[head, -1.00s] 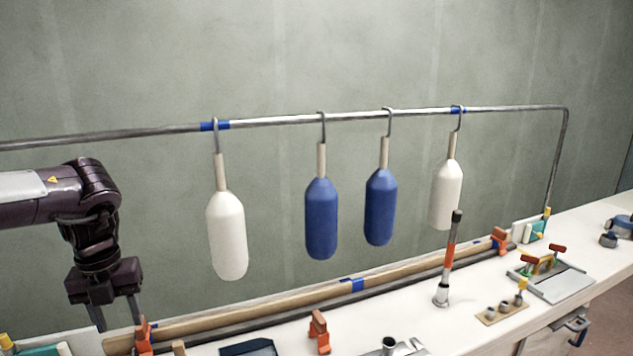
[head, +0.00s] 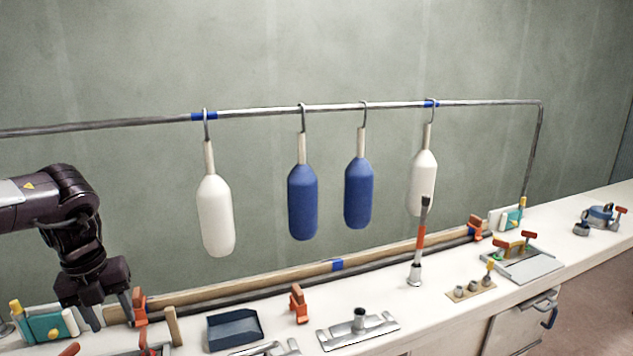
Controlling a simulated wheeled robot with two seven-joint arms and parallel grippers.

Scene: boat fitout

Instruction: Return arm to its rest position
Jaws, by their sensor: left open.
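My left gripper (head: 112,318) is at the left of the head view, pointing down over the left end of the bench. Its two fingers are apart and I see nothing between them. Its fingertips are close to an orange clamp (head: 139,304) and a teal and white block (head: 45,324); I cannot tell whether they touch. My right gripper is not in view.
A metal rail (head: 270,111) carries a white fender (head: 215,215), two blue fenders (head: 302,202) (head: 358,193) and another white fender (head: 422,180). The bench (head: 440,315) holds a blue tray (head: 235,328), an upright orange-banded post (head: 420,240) and several fittings.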

